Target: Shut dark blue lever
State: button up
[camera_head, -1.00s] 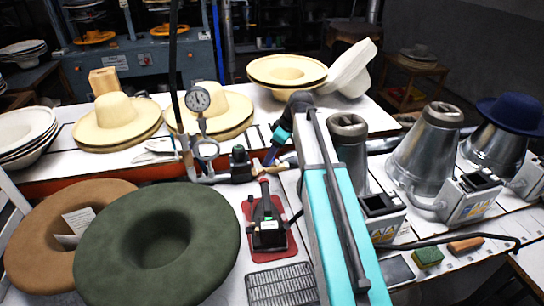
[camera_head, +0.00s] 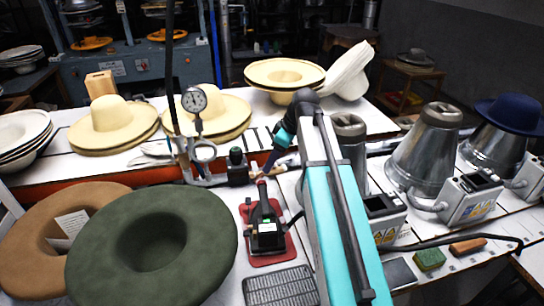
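A short dark blue lever (camera_head: 269,162) slants up from the pipe fittings in the middle of the bench, just right of a black valve block (camera_head: 238,168). My teal and grey arm reaches in from the lower right and bends down toward it. My gripper (camera_head: 278,148) is at the lever's upper end, small and mostly dark. I cannot tell whether it touches the lever or whether its fingers are open or shut. The lever's upper end is partly hidden at the gripper.
A pressure gauge (camera_head: 194,99) stands on the pipe at left. A black device (camera_head: 267,229) on a red base is in front of the lever. Metal hat cones (camera_head: 424,146) stand at right. A green hat (camera_head: 150,250) lies front left; cream hats (camera_head: 113,118) lie behind.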

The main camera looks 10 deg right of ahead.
jog(key=s+b, duration=0.1)
jog(key=s, duration=0.9)
jog(key=shift+a+r+b, duration=0.2)
jog(key=shift+r+b, duration=0.15)
jog(key=shift+r, duration=0.1)
jog(key=shift+c, duration=0.2)
jog(key=c, duration=0.4)
jog(key=shift+w+d+r, duration=0.15)
jog(key=shift+w+d, duration=0.05)
jog(key=shift+w, duration=0.4)
jog(key=c, duration=0.7)
jog(key=w, duration=0.3)
jog(key=w+r+p, duration=0.1)
jog(key=w, duration=0.2)
jog(key=w+d+r, duration=0.1)
jog(key=w, duration=0.2)
jog(key=shift+w+r, duration=0.15)
grip_shut()
jog(key=w+a+r+p, duration=0.1)
jog(key=w+a+p, duration=0.2)
jog(key=w, duration=0.4)
jog(key=shift+w+r+g+h+p, duration=0.15)
jog(key=shift+r+g+h+p, duration=0.1)
jog(key=shift+g+h+p, duration=0.05)
jog(key=shift+a, duration=0.1)
